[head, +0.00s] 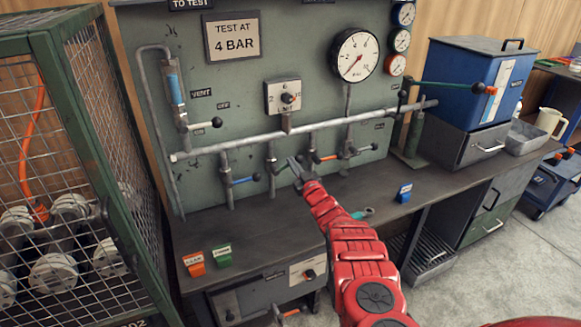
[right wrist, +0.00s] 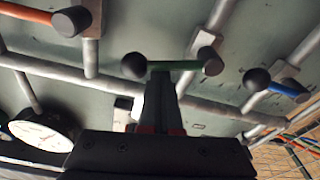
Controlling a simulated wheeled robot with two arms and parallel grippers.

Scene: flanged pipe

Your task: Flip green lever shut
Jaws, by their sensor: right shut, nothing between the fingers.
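The green lever (head: 281,168) is on a short drop pipe under the long horizontal pipe on the panel. It points sideways, across its drop pipe, with a black ball knob at its right end. In the right wrist view the green lever (right wrist: 178,66) lies between its black knob and a grey hub. My right gripper (head: 298,176) is shut and empty, just in front of the lever. In the right wrist view its shut fingers (right wrist: 160,88) overlap the lever's middle; I cannot tell whether they touch. My left gripper is not in view.
A blue lever (head: 244,180) and an orange lever (head: 326,158) flank the green one closely. A long green handle (head: 450,86) sticks out at the right. Orange (head: 194,262), green (head: 223,256) and blue (head: 404,193) tags stand on the bench. A wire cage (head: 108,130) stands at left.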

